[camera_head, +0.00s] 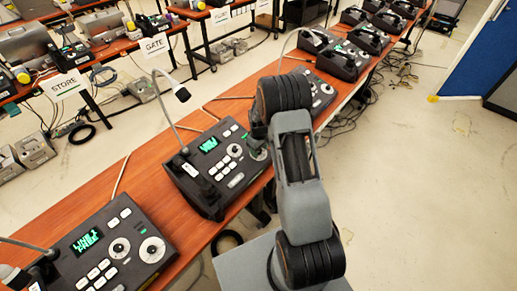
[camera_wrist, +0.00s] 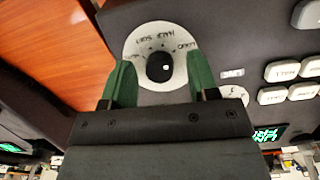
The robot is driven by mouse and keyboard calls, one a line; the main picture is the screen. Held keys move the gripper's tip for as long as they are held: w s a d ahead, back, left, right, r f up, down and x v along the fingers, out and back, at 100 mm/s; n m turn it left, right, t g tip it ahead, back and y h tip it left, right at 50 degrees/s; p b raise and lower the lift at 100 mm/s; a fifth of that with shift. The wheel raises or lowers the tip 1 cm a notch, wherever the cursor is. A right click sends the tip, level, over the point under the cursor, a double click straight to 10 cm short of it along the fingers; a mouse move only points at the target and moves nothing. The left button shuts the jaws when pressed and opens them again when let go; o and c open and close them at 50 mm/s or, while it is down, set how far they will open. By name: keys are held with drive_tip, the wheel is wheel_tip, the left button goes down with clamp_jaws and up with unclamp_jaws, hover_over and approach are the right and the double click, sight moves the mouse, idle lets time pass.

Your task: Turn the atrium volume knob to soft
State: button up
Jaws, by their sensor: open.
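A round black volume knob (camera_wrist: 159,67) sits on a white dial plate (camera_wrist: 137,38) in the wrist view. The plate's markings appear upside down; words like LOUD, HALF and SOFT run along its upper part. A small white mark shows on the knob, right of its middle. My gripper (camera_wrist: 158,78) is open, its green fingers on either side of the knob, with a gap to each. In the head view my gripper (camera_head: 257,142) is at the right side of the middle paging phone (camera_head: 213,199), which has a lit green display. My arm partly hides the dial there.
Another paging phone (camera_head: 110,247) with two dials stands at the front left of the wooden table (camera_head: 75,212). A gooseneck microphone (camera_head: 181,94) rises from the middle phone. More phones stand farther back. The floor to the right is mostly clear.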

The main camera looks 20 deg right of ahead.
drive_tip(key=shift+c, duration=0.4)
drive_tip(key=c, duration=0.8)
drive_tip(key=shift+a, duration=0.15)
drive_tip(key=shift+c, duration=0.2)
drive_tip(key=shift+f+n+h+b, duration=0.2)
drive_tip(key=shift+n+h+b, duration=0.1)
drive_tip(key=shift+n+b, duration=1.2)
drive_tip(key=n+t+b, duration=0.1)
drive_tip(key=n, duration=0.3)
drive_tip(key=shift+s+r+n+h+b, duration=0.1)
drive_tip(key=shift+n+h+b, duration=0.2)
drive_tip(key=shift+h+b, duration=0.1)
drive_tip(key=n+t, duration=0.1)
drive_tip(key=n, duration=0.3)
drive_tip(key=shift+s+r, duration=0.1)
drive_tip(key=shift+n+t+p, duration=0.6)
drive_tip(key=shift+n+p, duration=0.05)
drive_tip(key=shift+n, duration=1.25)
drive_tip(key=shift+s, duration=0.1)
